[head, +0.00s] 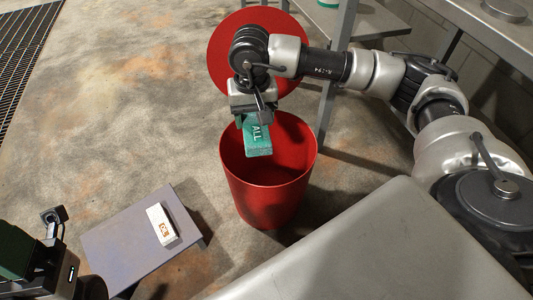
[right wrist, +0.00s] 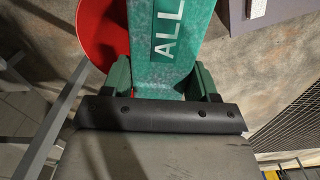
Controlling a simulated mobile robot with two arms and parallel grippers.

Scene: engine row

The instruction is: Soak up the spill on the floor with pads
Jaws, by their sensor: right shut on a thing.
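My right gripper (head: 256,118) is shut on a green pad (head: 257,139) marked "ALL". The pad hangs over the open mouth of a red bin (head: 265,195), with its lower end at about the rim in the head view. In the right wrist view the pad (right wrist: 170,45) sits between the two green fingers. A white block (head: 161,224) with an orange mark lies on a low grey-purple platform (head: 120,238). I cannot pick out a clear spill among the floor stains.
A round red lid (head: 225,50) stands up behind the bin. A metal shelf (head: 385,18) with a leg is at the upper right. A floor grating (head: 22,45) lies at the upper left. The stained floor (head: 130,120) between grating and bin is clear.

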